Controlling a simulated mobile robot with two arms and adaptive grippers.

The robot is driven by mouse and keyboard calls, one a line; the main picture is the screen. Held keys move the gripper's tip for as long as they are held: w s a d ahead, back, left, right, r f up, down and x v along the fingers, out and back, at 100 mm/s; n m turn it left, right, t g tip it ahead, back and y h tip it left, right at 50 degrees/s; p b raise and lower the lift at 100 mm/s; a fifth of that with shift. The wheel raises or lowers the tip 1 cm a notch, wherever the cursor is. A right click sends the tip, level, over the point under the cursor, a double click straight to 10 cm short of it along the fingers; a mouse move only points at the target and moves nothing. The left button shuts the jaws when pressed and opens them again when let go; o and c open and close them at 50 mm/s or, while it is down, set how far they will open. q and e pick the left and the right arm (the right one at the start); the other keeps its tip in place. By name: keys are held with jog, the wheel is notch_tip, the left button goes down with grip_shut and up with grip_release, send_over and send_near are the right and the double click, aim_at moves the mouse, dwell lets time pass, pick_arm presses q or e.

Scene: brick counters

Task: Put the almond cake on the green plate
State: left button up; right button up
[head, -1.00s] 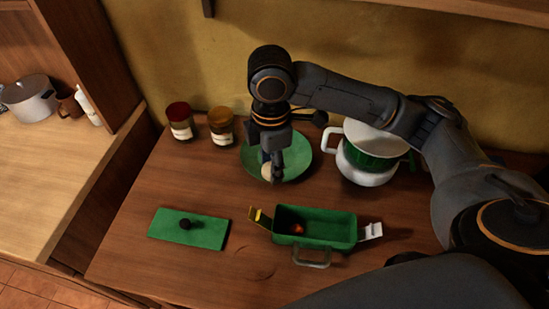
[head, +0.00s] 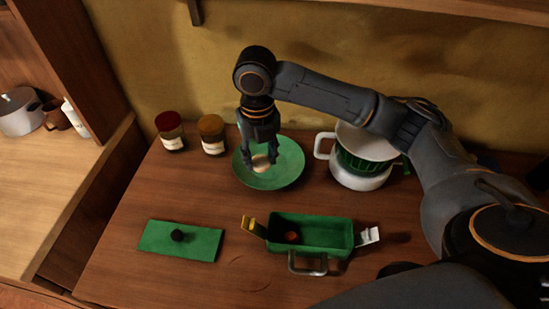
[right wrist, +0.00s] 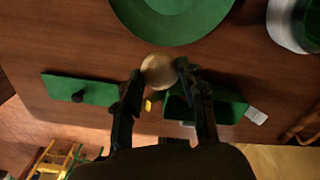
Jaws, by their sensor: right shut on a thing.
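The almond cake (head: 261,164) is a small round tan piece held between the fingertips of my right gripper (head: 262,152). In the head view it appears in front of the green plate (head: 290,168), near its middle; the height between them is hard to judge. In the right wrist view the cake (right wrist: 158,71) sits between the two fingers, just outside the rim of the plate (right wrist: 180,22) in the picture. The plate is round and otherwise looks empty. My left gripper is not in view.
Two jars, one red-lidded (head: 170,131) and one brown-lidded (head: 212,134), stand left of the plate. A white and green pot (head: 362,160) stands to its right. In front are an open green box (head: 320,235) with a small reddish thing inside and a green lid (head: 205,240).

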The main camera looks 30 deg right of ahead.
jog(key=w+d+f, duration=0.2)
jog(key=w+d, duration=0.1)
jog(key=d, duration=0.1)
jog(key=p, duration=0.2)
send_over(278, 166)
jog(key=f, duration=0.5)
jog(key=shift+s+a, duration=0.15)
jog(key=shift+a, duration=0.2)
jog(key=shift+w+d+f, duration=0.2)
jog(key=shift+d+f, duration=0.15)
jog(key=shift+f, duration=0.25)
notch_tip(278, 166, down, 2)
jog(key=shift+f+p, duration=0.1)
jog(key=shift+p, duration=0.35)
jog(key=shift+f, duration=0.5)
jog(key=shift+f, duration=0.1)
jog(key=o, duration=0.9)
jog(key=shift+o, duration=0.2)
